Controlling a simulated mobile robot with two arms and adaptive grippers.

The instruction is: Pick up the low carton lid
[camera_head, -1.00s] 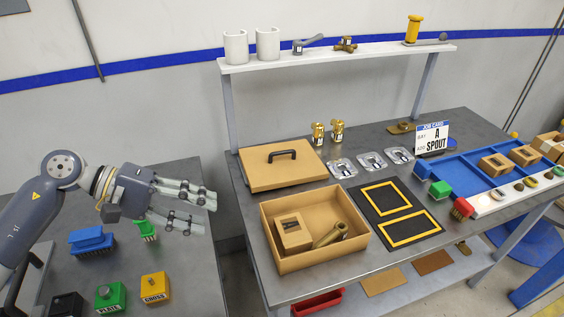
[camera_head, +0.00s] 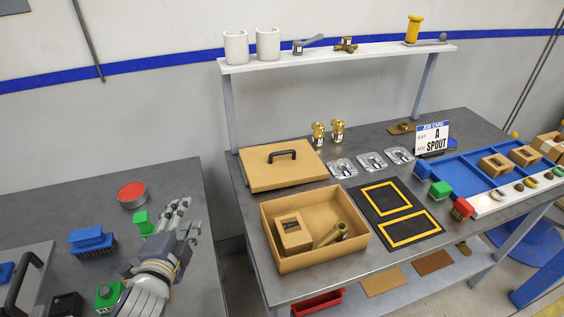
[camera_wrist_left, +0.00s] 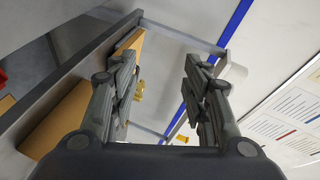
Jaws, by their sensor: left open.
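The low carton lid (camera_head: 283,165) is a flat tan panel with a black bar handle (camera_head: 282,155) on top. In the head view it lies on the bench behind the open carton (camera_head: 314,229). My left gripper (camera_head: 181,213) is open and empty, left of the bench and apart from the lid, over the gap side of the left table. In the left wrist view its two fingers (camera_wrist_left: 160,95) are spread with nothing between them. Tan surfaces show at the left of that view; I cannot tell which is the lid. My right gripper is not in view.
The carton holds a small tan box (camera_head: 292,233) and a brass part (camera_head: 332,235). A white shelf (camera_head: 340,57) stands over the bench's back. Brushes and a red button (camera_head: 131,192) are on the left table.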

